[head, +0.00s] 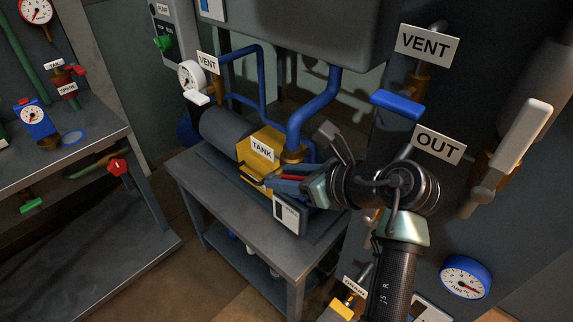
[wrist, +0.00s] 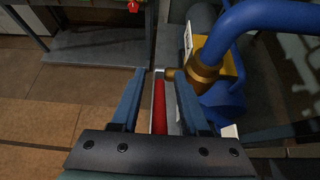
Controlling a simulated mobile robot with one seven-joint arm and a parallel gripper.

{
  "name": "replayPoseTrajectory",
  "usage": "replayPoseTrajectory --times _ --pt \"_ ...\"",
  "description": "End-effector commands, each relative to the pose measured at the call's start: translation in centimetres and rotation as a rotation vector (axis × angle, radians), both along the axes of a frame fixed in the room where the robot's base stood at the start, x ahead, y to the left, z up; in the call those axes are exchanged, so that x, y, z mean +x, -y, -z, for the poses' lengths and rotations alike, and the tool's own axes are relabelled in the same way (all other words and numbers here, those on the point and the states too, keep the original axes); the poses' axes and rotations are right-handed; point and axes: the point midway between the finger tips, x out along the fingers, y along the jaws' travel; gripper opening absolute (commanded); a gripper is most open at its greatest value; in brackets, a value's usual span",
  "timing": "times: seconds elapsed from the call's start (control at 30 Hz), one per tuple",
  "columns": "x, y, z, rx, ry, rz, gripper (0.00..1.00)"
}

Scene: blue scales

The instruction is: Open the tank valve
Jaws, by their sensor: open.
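The TANK sign (head: 262,149) hangs in front of the yellow pump body on the bench. A red lever handle (wrist: 159,108) shows in the wrist view, with a brass valve body (wrist: 203,70) and stem to its right. A bit of red also shows between the fingers in the head view. My gripper (head: 270,182) is just below the TANK sign. In the wrist view my gripper (wrist: 161,74) is open, with one blue finger on each side of the red handle. I cannot tell whether either finger touches it. My wrist hides part of the valve in the head view.
A thick blue pipe (head: 316,104) rises beside the valve, close to the gripper's right in the wrist view. A separate grey bench (head: 90,135) stands at left.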

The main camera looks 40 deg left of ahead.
Motion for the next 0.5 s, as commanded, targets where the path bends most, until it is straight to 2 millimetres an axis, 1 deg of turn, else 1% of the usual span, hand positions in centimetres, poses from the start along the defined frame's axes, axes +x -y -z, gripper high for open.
replayPoseTrajectory --times 0.17,0.27,0.37,0.5 --pt "0.0 0.2 -0.1 0.001 0.0 0.0 0.45" --pt "0.0 1.1 -0.7 0.002 0.0 0.002 0.45" --pt "0.0 2.7 -1.6 0.001 0.003 0.004 0.45" --pt "0.0 5.5 -3.2 0.0 0.004 0.005 0.45"
